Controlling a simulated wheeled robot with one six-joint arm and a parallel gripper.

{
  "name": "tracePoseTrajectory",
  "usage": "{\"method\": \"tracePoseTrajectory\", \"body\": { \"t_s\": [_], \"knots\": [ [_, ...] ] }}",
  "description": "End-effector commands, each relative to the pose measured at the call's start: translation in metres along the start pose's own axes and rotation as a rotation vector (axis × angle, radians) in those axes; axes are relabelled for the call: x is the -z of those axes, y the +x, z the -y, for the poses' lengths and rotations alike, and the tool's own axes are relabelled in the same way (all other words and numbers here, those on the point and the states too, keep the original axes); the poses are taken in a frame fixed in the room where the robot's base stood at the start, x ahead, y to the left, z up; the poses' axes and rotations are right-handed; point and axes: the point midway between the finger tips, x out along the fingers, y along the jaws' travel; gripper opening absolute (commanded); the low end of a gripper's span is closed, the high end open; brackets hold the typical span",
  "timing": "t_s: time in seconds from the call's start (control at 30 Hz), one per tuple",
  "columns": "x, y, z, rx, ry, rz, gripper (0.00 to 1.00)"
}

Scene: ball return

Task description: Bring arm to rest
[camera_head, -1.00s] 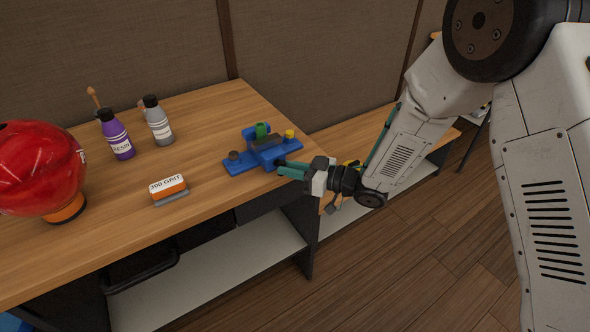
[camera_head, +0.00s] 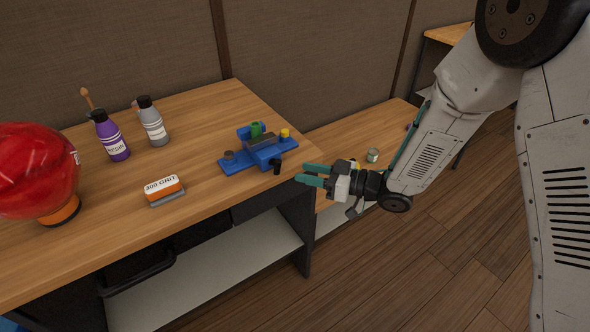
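My gripper (camera_head: 309,174) has two teal fingers pointing left, with a gap between them and nothing held. It is just off the right front corner of the wooden table (camera_head: 110,225), to the right of a blue fixture (camera_head: 240,160). The fixture lies near the table's right edge and carries a green piece, a yellow piece and dark knobs. My arm comes in from the right side of the view, folded down from a dark joint.
A red bowling ball (camera_head: 35,170) sits on an orange ring (camera_head: 62,212). A purple bottle (camera_head: 112,138), a grey bottle (camera_head: 152,122) and a 300 GRIT block (camera_head: 164,190) stand on the table. A small can (camera_head: 373,155) is on a lower bench (camera_head: 345,130). Wooden floor is open front right.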

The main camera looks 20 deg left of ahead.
Motion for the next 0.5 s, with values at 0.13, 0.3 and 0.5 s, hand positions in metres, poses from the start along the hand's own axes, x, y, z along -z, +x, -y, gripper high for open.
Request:
{"method": "tracePoseTrajectory", "body": {
  "t_s": [0.13,0.3,0.5],
  "knots": [
    [-0.0001,-0.0116,0.0005,0.000,0.000,0.000,0.38],
    [0.0000,-0.0128,0.0008,0.001,0.000,0.000,0.38],
    [0.0000,-0.0125,0.0007,0.001,0.000,0.000,0.38]
  ]
}}
